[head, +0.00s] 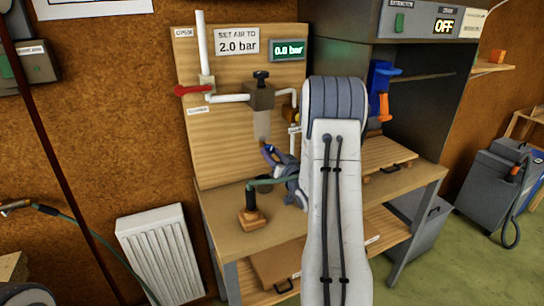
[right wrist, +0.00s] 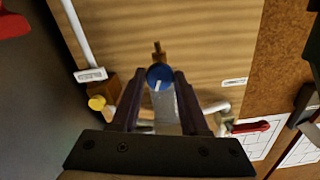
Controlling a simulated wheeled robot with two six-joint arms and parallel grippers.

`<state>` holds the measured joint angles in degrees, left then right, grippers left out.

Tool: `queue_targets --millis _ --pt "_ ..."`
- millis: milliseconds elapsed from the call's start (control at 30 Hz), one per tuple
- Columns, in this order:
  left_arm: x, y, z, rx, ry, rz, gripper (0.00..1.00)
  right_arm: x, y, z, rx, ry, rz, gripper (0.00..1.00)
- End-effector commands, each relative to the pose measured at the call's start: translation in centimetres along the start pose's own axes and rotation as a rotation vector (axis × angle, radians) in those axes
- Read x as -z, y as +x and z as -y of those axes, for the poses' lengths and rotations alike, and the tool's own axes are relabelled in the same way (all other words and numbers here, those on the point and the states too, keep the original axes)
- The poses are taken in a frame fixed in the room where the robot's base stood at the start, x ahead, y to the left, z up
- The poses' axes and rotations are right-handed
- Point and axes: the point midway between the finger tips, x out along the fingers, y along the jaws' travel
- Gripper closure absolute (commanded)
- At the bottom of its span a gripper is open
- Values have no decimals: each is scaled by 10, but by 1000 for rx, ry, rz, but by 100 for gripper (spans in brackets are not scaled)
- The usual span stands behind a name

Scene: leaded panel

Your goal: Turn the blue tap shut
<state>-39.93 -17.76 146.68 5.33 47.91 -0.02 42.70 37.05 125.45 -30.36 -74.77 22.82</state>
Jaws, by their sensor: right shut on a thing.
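The blue tap (right wrist: 159,77) shows in the right wrist view as a round blue knob with a white line on its face. A small brass stem is beside it, and the pale bowl (right wrist: 166,112) lies behind it. My right gripper (right wrist: 162,75) has one finger on each side of the knob and is shut on it. In the head view my right gripper (head: 270,152) is just below the clear bowl (head: 261,125) of the regulator, and my arm hides part of the board. My left gripper is not in view.
The wooden board carries white pipes, a red lever (head: 193,90), a black knob (head: 261,78) and a green pressure display (head: 288,50). A sign (head: 237,44) reads "SET AIR TO 2.0 bar". A stand with a green hose (head: 251,207) is on the bench near my gripper.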

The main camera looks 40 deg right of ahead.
Motion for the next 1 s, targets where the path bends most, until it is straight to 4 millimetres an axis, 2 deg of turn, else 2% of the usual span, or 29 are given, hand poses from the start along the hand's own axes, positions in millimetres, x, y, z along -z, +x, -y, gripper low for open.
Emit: queue_targets --millis 367,1000 --pt "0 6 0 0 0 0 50 0 0 1 0 357 0 100" --pt "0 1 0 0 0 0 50 1 0 1 -1 909 0 100"
